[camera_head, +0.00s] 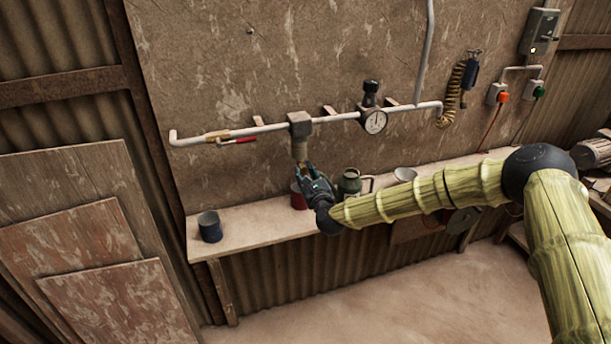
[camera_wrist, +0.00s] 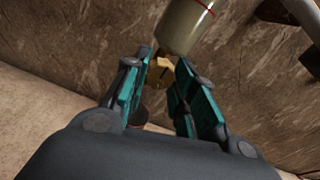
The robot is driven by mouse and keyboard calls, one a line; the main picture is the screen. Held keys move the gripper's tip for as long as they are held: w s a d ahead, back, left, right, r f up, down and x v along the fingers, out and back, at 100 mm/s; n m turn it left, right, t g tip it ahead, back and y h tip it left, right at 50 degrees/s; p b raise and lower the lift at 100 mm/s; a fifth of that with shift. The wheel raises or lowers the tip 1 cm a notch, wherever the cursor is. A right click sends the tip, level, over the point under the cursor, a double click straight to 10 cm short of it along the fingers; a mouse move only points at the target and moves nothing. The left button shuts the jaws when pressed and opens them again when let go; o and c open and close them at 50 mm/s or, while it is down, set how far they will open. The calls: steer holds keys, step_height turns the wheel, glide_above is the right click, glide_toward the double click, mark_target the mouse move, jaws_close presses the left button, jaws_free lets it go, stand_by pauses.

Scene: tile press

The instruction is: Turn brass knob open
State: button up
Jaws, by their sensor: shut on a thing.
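The brass knob (camera_wrist: 161,73) sits at the lower end of a pale cylindrical filter bowl (camera_wrist: 187,22) in the wrist view. My gripper (camera_wrist: 160,70) has its two teal-padded fingers around the knob, one on each side, and is shut on it. In the head view my gripper (camera_head: 303,172) is just below the bowl (camera_head: 300,151), which hangs from a grey block on the wall pipe. The knob is mostly hidden by the fingers there.
The white pipe (camera_head: 270,128) carries a red-handled valve (camera_head: 237,141) and a round gauge (camera_head: 375,121). Below, a shelf (camera_head: 250,228) holds a dark blue cup (camera_head: 210,226), a red cup (camera_head: 298,195), a green-grey jug (camera_head: 350,184) and a pale bowl (camera_head: 405,174).

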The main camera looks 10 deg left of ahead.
steer(key=shift+f+b, duration=0.15)
steer(key=shift+b, duration=0.35)
steer(key=n+b, duration=0.2)
steer(key=b, duration=0.1)
steer(key=shift+f, duration=0.2)
steer(key=n+b, duration=0.5)
steer(key=b, duration=0.3)
steer(key=shift+n, duration=0.3)
steer(key=n+b, duration=0.5)
steer(key=shift+r, duration=0.1)
steer(key=shift+r+n+b, duration=0.2)
steer(key=shift+n+b, duration=1.2)
steer(key=shift+n, duration=1)
steer(key=o, duration=1)
steer(key=shift+o, duration=0.2)
